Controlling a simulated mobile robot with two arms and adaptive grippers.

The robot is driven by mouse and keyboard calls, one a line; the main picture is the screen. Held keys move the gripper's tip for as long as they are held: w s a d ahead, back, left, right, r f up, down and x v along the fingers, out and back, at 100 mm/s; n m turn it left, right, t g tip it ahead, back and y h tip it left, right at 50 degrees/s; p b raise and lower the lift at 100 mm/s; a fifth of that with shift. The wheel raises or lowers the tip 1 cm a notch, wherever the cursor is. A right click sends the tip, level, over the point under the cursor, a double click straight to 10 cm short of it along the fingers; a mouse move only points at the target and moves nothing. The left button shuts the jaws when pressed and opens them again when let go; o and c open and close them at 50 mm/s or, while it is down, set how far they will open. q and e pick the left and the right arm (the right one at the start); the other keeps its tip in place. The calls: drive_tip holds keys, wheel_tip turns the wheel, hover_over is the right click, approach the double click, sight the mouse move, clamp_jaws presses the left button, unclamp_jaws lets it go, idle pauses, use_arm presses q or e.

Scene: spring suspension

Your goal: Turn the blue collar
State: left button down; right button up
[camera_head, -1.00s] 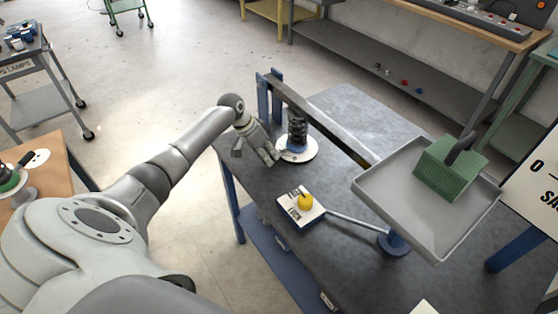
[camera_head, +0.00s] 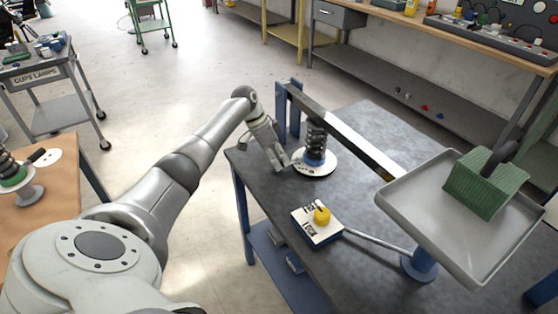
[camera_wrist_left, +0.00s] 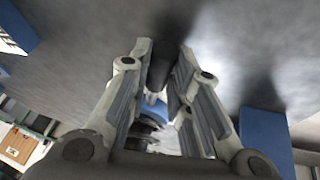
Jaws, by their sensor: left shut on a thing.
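The blue collar (camera_head: 315,157) sits at the foot of a black coil spring (camera_head: 316,138), above a round white plate (camera_head: 318,170) on the dark table. My left gripper (camera_head: 284,161) is low at the left side of the collar. In the left wrist view, its fingers (camera_wrist_left: 163,68) are closed around a dark handle (camera_wrist_left: 160,72). Blue of the collar (camera_wrist_left: 155,111) and dark coils show behind and between the fingers. The handle's join to the collar is hidden. My right gripper is in neither view.
A long beam (camera_head: 345,133) runs from blue posts to a grey tray (camera_head: 440,200) bearing a green block (camera_head: 484,184). A box with a yellow knob (camera_head: 321,215) stands in front of the plate. A second spring stand (camera_head: 18,178) is on the wooden bench at left.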

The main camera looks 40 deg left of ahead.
use_arm(q)
drive_tip(key=c, duration=1.3)
unclamp_jaws()
drive_tip(key=v, duration=1.2)
